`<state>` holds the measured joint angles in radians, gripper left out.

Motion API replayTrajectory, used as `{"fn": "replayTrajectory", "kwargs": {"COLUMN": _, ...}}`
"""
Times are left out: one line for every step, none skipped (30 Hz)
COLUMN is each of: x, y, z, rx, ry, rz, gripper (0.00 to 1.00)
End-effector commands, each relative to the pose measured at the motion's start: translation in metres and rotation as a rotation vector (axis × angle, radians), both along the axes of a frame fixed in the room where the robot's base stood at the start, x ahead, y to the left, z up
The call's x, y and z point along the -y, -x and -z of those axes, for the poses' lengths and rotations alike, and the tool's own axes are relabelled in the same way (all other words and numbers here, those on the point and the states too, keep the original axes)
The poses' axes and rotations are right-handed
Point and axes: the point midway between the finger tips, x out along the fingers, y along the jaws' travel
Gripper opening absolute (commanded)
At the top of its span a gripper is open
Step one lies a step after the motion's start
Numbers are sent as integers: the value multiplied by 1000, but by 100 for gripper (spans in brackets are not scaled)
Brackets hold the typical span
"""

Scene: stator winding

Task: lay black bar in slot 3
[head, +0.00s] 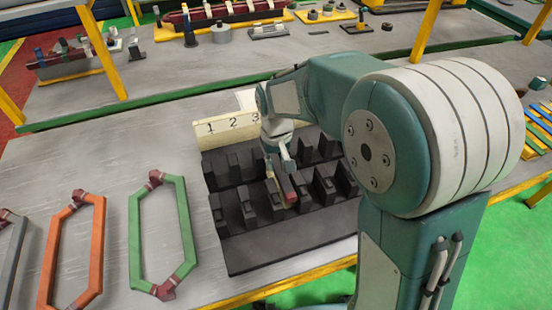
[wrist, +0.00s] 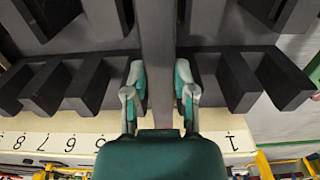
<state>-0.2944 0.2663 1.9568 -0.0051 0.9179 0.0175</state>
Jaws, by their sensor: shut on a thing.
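My gripper (head: 285,160) is over the black slotted block (head: 255,250), shut on the black bar. In the wrist view its two fingers (wrist: 160,80) press on both sides of the bar (wrist: 157,40), which runs straight up the picture between the block's dark posts. In the head view a small dark red piece (head: 289,190) shows just below my gripper, between the posts; most of the bar is hidden there. A cream board (head: 228,128) behind the block shows 1, 2 and 3; my arm covers the rest. Whether the bar touches the slot floor cannot be told.
Grey, orange (head: 46,255) and green (head: 134,235) hexagonal bars with dark red wraps lie on the table to the left. Yellow posts (head: 100,48) and a back bench (head: 290,60) with parts stand behind.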

Motion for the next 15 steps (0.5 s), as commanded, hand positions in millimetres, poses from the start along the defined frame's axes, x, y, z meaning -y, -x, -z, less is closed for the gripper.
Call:
{"fn": "replayTrajectory", "kwargs": {"x": 0, "y": 0, "z": 1, "rx": 0, "ry": 0, "rz": 0, "gripper": 0}}
{"fn": "replayTrajectory", "kwargs": {"x": 0, "y": 0, "z": 2, "rx": 0, "ry": 0, "rz": 0, "gripper": 0}}
{"fn": "replayTrajectory", "kwargs": {"x": 0, "y": 0, "z": 3, "rx": 0, "ry": 0, "rz": 0, "gripper": 0}}
{"fn": "replayTrajectory", "kwargs": {"x": 0, "y": 0, "z": 4, "rx": 0, "ry": 0, "rz": 0, "gripper": 0}}
{"fn": "replayTrajectory", "kwargs": {"x": 0, "y": 0, "z": 5, "rx": 0, "ry": 0, "rz": 0, "gripper": 0}}
{"fn": "replayTrajectory", "kwargs": {"x": 0, "y": 0, "z": 6, "rx": 0, "ry": 0, "rz": 0, "gripper": 0}}
{"fn": "replayTrajectory", "kwargs": {"x": 0, "y": 0, "z": 7, "rx": -1, "ry": 0, "rz": 0, "gripper": 0}}
{"fn": "replayTrajectory", "kwargs": {"x": 0, "y": 0, "z": 8, "rx": -1, "ry": 0, "rz": 0, "gripper": 0}}
{"fn": "replayTrajectory", "kwargs": {"x": 0, "y": 0, "z": 9, "rx": -1, "ry": 0, "rz": 0, "gripper": 0}}
{"fn": "replayTrajectory", "kwargs": {"x": 0, "y": 0, "z": 9, "rx": -1, "ry": 0, "rz": 0, "gripper": 0}}
{"fn": "replayTrajectory", "kwargs": {"x": 0, "y": 0, "z": 10, "rx": -1, "ry": -1, "rz": 0, "gripper": 0}}
{"fn": "replayTrajectory", "kwargs": {"x": 0, "y": 0, "z": 11, "rx": -1, "ry": -1, "rz": 0, "gripper": 0}}
{"fn": "replayTrajectory", "kwargs": {"x": 0, "y": 0, "z": 12, "rx": -1, "ry": -1, "rz": 0, "gripper": 0}}
{"fn": "replayTrajectory", "kwargs": {"x": 0, "y": 0, "z": 13, "rx": -1, "ry": -1, "rz": 0, "gripper": 0}}
{"fn": "replayTrajectory", "kwargs": {"x": 0, "y": 0, "z": 14, "rx": -1, "ry": -1, "rz": 0, "gripper": 0}}
